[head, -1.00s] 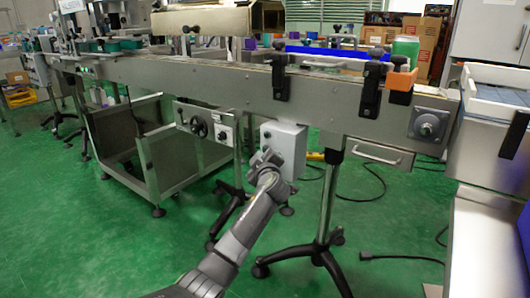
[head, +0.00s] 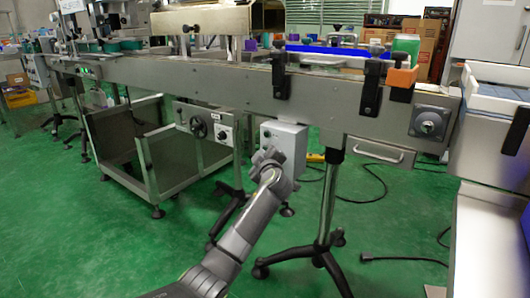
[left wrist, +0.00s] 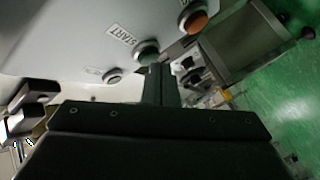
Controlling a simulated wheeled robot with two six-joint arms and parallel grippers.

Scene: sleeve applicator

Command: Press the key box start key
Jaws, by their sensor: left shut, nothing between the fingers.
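The key box (head: 287,140) is a pale grey box hanging under the conveyor's side. In the left wrist view its face carries a green start key (left wrist: 147,55) by a START label, an orange-red key (left wrist: 193,20), and a small light key (left wrist: 112,76). My left gripper (head: 267,155) is at the front of the box. Its shut, empty fingers (left wrist: 159,72) show dark in the wrist view, with their tips right beside the green key. I cannot tell whether they touch it. My right gripper is out of view.
The long conveyor (head: 200,79) runs above the box. A handwheel panel (head: 205,123) is to its left and a drawer (head: 380,150) to its right. A black-footed stand (head: 325,200) and floor cables are close on the right. Green floor is open in front.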

